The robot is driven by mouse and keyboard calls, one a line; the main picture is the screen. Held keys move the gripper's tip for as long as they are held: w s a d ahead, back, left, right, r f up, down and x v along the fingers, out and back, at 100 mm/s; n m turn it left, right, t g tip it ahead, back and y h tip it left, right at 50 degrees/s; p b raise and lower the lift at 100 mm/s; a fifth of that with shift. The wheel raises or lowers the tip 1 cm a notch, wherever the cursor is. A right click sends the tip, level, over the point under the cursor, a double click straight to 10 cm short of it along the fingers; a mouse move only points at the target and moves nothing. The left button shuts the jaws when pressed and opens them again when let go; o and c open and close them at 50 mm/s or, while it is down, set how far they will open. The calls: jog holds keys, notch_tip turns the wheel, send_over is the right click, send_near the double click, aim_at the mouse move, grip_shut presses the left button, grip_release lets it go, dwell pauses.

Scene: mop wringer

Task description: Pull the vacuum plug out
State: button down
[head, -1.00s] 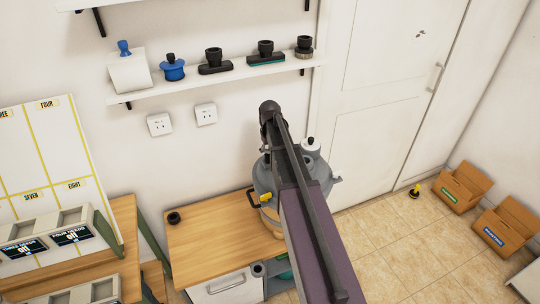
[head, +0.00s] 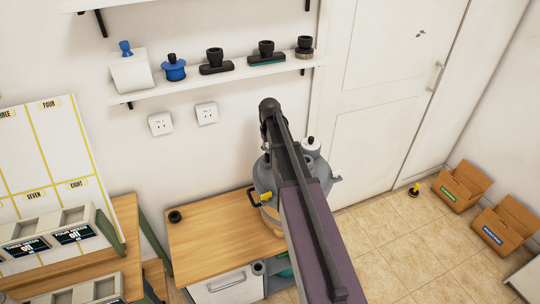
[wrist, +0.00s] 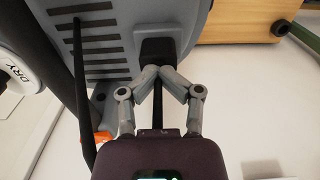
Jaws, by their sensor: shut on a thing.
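In the wrist view my gripper (wrist: 158,72) has its two fingertips together on a black block (wrist: 157,48), which looks like the vacuum plug. The block lies against the edge of a grey body with dark slots (wrist: 95,45). A dark strip (wrist: 157,100) runs back between the fingers. Whether the block is seated in anything is hidden. In the head view the grey vacuum (head: 264,177) stands behind my arm, and my arm hides the gripper and the plug.
A wooden-topped cabinet (head: 205,240) holds a small black ring (head: 175,216). Two white wall outlets (head: 160,124) sit under a shelf (head: 225,78) of attachments. A black bar (wrist: 82,100) passes left of my gripper. Cardboard boxes (head: 462,187) stand on the floor at right.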

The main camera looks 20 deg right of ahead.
jog(key=shift+c, duration=1)
grip_release()
jog(key=shift+w+d+f, duration=0.1)
jog(key=shift+f, duration=0.1)
jog(key=shift+f, duration=0.1)
